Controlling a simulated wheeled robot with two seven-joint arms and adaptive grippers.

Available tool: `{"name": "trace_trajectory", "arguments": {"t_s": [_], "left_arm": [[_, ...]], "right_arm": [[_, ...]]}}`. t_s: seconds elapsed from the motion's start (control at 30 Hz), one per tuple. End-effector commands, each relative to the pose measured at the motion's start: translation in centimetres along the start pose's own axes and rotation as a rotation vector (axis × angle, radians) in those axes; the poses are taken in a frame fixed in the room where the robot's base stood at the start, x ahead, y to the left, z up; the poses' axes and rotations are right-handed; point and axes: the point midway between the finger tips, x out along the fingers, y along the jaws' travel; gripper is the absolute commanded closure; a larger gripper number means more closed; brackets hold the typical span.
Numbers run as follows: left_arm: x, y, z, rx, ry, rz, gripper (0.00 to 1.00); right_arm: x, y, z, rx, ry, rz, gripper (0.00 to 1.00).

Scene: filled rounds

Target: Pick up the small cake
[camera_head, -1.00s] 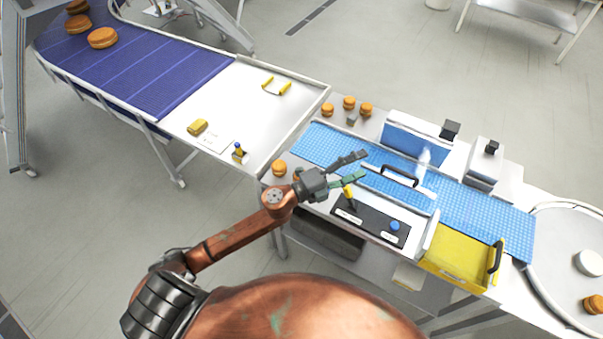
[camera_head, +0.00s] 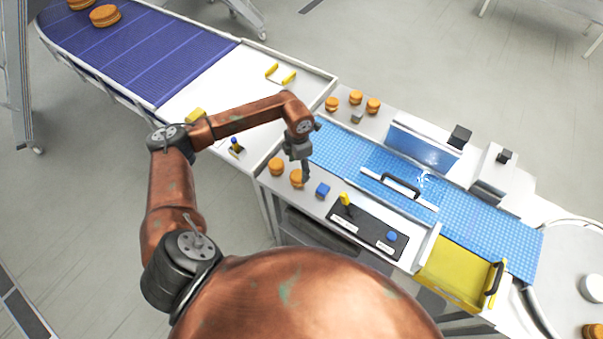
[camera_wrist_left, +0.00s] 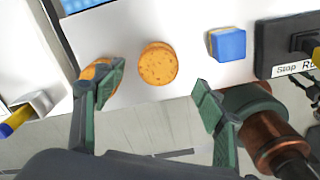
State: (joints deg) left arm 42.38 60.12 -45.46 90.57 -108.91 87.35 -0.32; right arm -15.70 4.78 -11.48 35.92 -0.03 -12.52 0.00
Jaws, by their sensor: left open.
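Small round orange-brown cakes stand on the white worktop. One small cake (camera_head: 297,178) is right by my left gripper (camera_head: 304,173), which points down at the worktop's near left corner. In the left wrist view this cake (camera_wrist_left: 158,63) lies ahead of the gap between the open fingers (camera_wrist_left: 158,88), with nothing held. A second small cake (camera_head: 277,166) sits just to the left; in the wrist view it (camera_wrist_left: 92,71) is partly hidden behind the left finger. The head view does not clearly show the gap between finger and cake.
A blue cube (camera_head: 323,190) sits close to the right of the near cake. Beyond are a black control panel (camera_head: 350,221), a blue belt (camera_head: 335,148) and a yellow bin (camera_head: 450,272). Three more cakes (camera_head: 356,97) stand behind the belt.

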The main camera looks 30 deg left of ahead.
Motion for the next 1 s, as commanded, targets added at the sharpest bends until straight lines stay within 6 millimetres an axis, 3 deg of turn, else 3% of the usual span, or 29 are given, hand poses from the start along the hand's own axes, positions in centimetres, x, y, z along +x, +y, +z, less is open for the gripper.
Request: {"name": "trace_trajectory", "arguments": {"t_s": [0.07, 0.3, 0.37, 0.5, 0.7, 0.8, 1.0], "left_arm": [[1.0, 0.1, -0.3, -0.004, 0.003, -0.002, 0.35], [3.8, 0.4, -0.3, -0.008, 0.004, -0.007, 0.35], [4.7, 0.5, -0.2, -0.009, 0.002, -0.007, 0.35], [6.4, 0.5, -0.1, -0.006, 0.0, -0.007, 0.35], [7.0, 0.5, 0.1, -0.003, -0.001, -0.004, 0.35], [7.0, 0.5, 0.1, -0.002, -0.001, -0.005, 0.35], [6.9, 0.5, 0.1, -0.002, -0.001, -0.005, 0.49]], "right_arm": [[-0.3, -0.1, 0.2, 0.001, -0.003, -0.002, 0.6], [-1.8, -0.9, 4.8, 0.014, -0.059, -0.008, 0.6], [-2.2, -0.9, 5.1, 0.015, -0.064, -0.009, 0.6], [-2.3, -0.8, 4.1, 0.013, -0.051, -0.008, 0.6], [-2.2, -0.6, 1.4, 0.008, -0.016, -0.006, 0.6], [-2.1, -0.6, 1.1, 0.007, -0.012, -0.006, 0.6], [-2.2, -0.6, 1.7, 0.008, -0.021, -0.006, 0.6]]}}
